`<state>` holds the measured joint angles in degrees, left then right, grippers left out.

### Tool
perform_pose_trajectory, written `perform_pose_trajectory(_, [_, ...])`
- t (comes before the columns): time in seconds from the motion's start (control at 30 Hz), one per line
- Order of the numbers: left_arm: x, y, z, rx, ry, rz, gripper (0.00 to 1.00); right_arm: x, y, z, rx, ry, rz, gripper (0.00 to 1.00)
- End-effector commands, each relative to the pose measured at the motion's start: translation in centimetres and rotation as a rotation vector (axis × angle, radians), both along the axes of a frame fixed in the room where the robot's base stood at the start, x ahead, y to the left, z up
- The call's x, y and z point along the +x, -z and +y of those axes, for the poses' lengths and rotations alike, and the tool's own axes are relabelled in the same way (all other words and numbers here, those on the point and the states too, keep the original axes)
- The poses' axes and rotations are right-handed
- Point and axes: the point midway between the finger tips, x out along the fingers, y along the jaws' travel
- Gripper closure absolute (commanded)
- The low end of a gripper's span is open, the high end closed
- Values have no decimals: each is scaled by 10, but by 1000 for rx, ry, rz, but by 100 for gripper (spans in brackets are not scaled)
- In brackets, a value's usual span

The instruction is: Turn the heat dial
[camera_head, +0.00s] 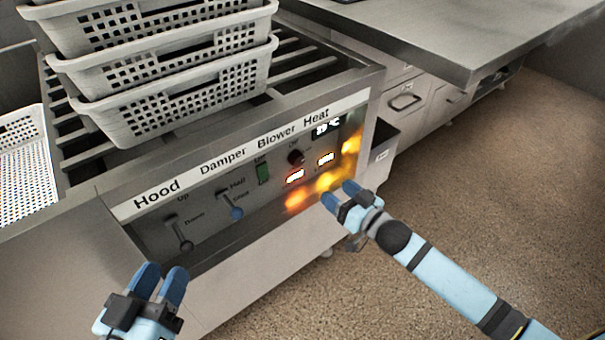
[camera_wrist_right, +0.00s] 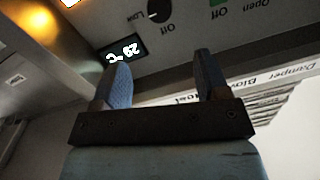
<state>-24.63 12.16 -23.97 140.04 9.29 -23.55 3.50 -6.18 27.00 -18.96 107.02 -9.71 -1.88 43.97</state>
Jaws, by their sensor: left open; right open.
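The control panel has a dark round dial (camera_head: 296,157) near its right end, below the Blower and Heat labels. In the right wrist view the dial (camera_wrist_right: 158,11) is cut by the top edge, between the words Low and Off. My right gripper (camera_head: 339,194) is open and empty in front of the panel, below and to the right of the dial and apart from it. Its two blue fingers (camera_wrist_right: 160,62) show spread in the wrist view. My left gripper (camera_head: 163,270) is open and empty at the lower left, in front of the cabinet.
A temperature display (camera_head: 326,127) sits right of the dial; glowing lights (camera_head: 329,180) lie below it. A green switch (camera_head: 262,172) and two levers (camera_head: 231,205) are to the left. Stacked perforated baskets (camera_head: 175,102) stand on the slatted top. The floor at right is open.

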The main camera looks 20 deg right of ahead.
Motion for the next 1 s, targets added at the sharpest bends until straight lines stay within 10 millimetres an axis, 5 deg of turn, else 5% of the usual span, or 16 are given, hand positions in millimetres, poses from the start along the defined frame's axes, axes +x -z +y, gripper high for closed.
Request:
perform_pose_trajectory(0.27, [-1, 13, -2, 10, 14, 24, 57, 24, 2, 8, 4, -4, -10, 32])
perform_pose_trajectory(0.57, [0, 39, -2, 62, 40, 71, 57, 79, 4, 32, 4, -3, -9, 32])
perform_pose_trajectory(1.0, [11, 35, 4, 131, 31, -44, 57, 127, 3, 53, 3, -2, -5, 32])
